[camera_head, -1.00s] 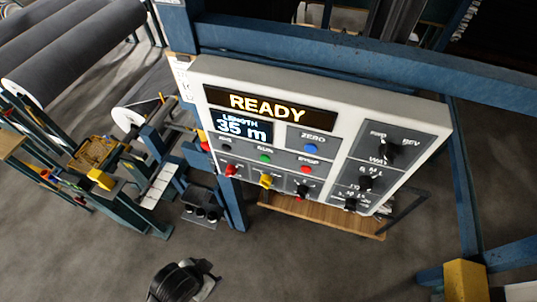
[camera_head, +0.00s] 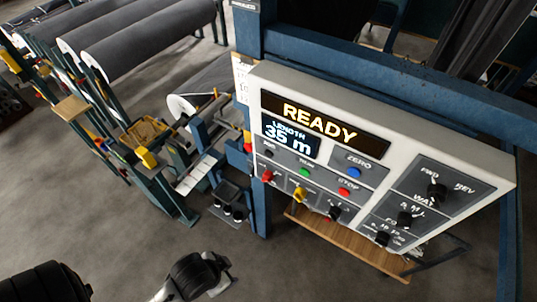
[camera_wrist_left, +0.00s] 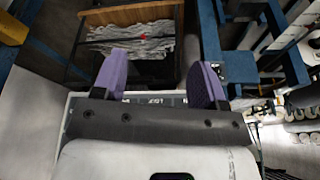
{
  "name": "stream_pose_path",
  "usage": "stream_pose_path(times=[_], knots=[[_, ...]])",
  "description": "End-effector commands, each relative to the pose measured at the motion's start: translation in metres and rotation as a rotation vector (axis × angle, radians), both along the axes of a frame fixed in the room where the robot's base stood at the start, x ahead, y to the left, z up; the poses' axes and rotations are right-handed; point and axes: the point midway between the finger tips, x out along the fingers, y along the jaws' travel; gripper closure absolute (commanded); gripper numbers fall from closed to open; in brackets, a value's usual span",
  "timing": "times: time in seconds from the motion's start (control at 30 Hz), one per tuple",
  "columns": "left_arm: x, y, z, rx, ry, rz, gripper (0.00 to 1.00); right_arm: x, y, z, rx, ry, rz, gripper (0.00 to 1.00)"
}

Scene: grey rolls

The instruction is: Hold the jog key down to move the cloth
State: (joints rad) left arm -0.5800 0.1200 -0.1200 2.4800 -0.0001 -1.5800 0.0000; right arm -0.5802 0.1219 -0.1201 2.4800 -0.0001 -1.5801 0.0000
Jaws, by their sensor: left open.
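The control panel (camera_head: 228,95) in the head view is white and grey, mounted on a blue frame. Its display (camera_head: 320,122) reads READY, and the length screen (camera_head: 290,139) reads 35 m. The small dark jog key (camera_head: 268,153) sits at the left of the key row, beside the green run key (camera_head: 305,171) and red stop key (camera_head: 344,191). Dark grey cloth (camera_head: 478,50) hangs behind the frame. My left gripper (camera_wrist_left: 158,82) shows in the left wrist view with purple fingers apart and nothing between them. A panel strip shows behind it. My right gripper is not in view.
A blue zero key (camera_head: 354,172), lower coloured switches and black knobs (camera_head: 437,191) are also on the panel. Grey rolls (camera_head: 150,45) lie at the upper left. A wooden crate (camera_wrist_left: 130,14) holds light scraps in the left wrist view.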

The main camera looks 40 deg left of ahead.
Motion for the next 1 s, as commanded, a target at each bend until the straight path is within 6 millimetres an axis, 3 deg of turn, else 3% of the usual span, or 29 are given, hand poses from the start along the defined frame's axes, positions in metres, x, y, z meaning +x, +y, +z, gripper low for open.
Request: stream_pose_path(times=[0.37, 1.0], knots=[[0.0000, 0.0000, 0.0000, 0.000, 0.000, 0.000, 0.35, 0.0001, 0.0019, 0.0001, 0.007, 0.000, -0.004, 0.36], [0.0000, 0.0000, 0.0000, 0.000, 0.000, 0.000, 0.96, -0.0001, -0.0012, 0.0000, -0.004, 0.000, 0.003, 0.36]])
